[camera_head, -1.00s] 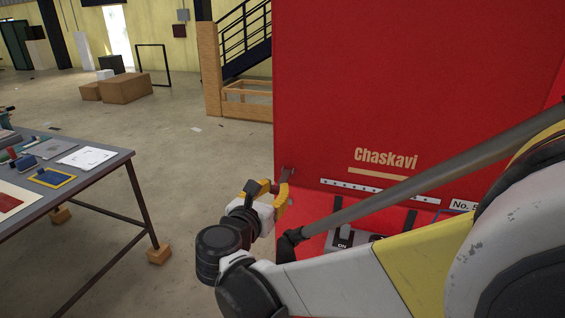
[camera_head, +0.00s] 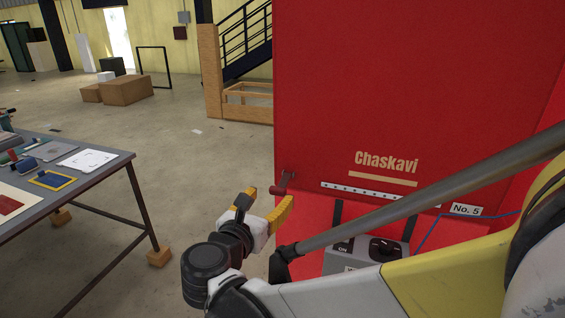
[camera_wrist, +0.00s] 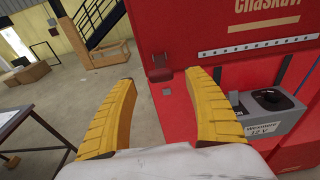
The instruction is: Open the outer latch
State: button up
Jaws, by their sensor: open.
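The outer latch (camera_head: 283,186) is a small dark red piece at the lower left edge of the tall red panel (camera_head: 420,80). In the wrist view the latch (camera_wrist: 160,73) has a plate on the panel and a flap jutting out. A small grey square (camera_wrist: 167,92) lies below it on the red lower surface. My gripper (camera_head: 266,204) has its yellow fingers spread, just below and in front of the latch. In the wrist view the latch shows beyond the gap between the fingertips (camera_wrist: 161,78). Nothing is held. Any contact with the latch is not visible.
A grey control box (camera_head: 375,255) with a black knob and an ON label stands on the red lower surface to the right. My arm covers part of it. A worktable (camera_head: 95,172) with tools stands at the left. The floor between is clear.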

jog(key=shift+s, duration=0.15)
jog(key=shift+f+v, duration=0.3)
jog(key=shift+v, duration=1.7)
jog(key=s+d+f+m+g+b, duration=0.1)
jog(key=s+d+f+m+g, duration=0.2)
jog(key=d+m, duration=0.4)
jog(key=d+f+m+g+b, duration=0.25)
jog(key=d+f+m, duration=0.2)
jog(key=d, duration=0.45)
jog(key=s+d+f+m+g+y+b, duration=0.1)
jog(key=s+d+f+m+y, duration=0.1)
jog(key=s+m, duration=0.4)
jog(key=s+d+f+m+g+y+b, duration=0.1)
jog(key=s+d+f+m+y, duration=0.2)
jog(key=m, duration=1.1)
jog(key=s+d+f, duration=0.1)
jog(key=s, duration=0.2)
jog(key=shift+d+y+b, duration=0.3)
jog(key=shift+b, duration=0.05)
